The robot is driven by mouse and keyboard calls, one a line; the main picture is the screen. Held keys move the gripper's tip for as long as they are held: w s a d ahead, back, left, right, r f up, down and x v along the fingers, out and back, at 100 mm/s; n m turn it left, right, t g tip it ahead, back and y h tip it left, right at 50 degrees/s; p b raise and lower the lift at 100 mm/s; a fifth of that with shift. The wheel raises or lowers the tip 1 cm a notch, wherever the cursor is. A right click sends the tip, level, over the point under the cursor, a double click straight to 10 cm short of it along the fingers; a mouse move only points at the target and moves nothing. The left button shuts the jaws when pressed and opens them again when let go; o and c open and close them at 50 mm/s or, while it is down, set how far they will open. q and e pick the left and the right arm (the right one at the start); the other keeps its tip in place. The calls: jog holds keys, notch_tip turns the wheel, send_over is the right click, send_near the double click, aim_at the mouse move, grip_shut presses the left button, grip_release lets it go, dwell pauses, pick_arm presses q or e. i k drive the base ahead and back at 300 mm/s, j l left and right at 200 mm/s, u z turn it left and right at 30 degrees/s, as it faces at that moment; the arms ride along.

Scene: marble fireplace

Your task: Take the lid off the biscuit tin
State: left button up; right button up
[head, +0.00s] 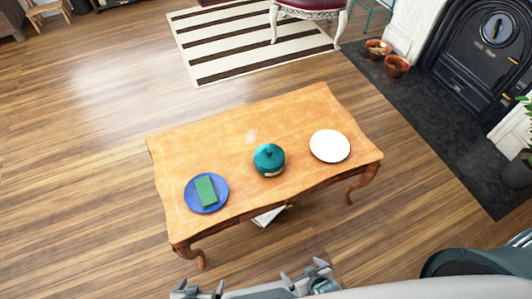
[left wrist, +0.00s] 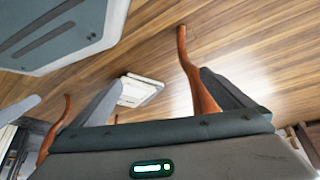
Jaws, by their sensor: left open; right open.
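The biscuit tin (head: 270,168) is a round teal pot near the middle of the wooden table. Its teal lid (head: 268,153) with a small knob sits on top. My left gripper (head: 198,288) is at the bottom edge of the head view, in front of the table and well apart from the tin. Its fingers are spread and empty; they also show in the left wrist view (left wrist: 162,78), with floor and a table leg beyond. My right gripper (head: 303,274) is open and empty, also in front of the table and apart from the tin.
On the table (head: 215,145), a blue plate (head: 190,197) holds a green block (head: 205,190) at the left, and a white plate (head: 330,146) lies right of the tin. A white book-like thing (left wrist: 140,90) is below the table. The tabletop behind the tin is clear.

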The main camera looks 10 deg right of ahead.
aim_at(269, 156)
jog(key=l+u, duration=0.45)
jog(key=l, duration=0.2)
jog(key=l+u, duration=0.5)
jog(key=l, duration=0.2)
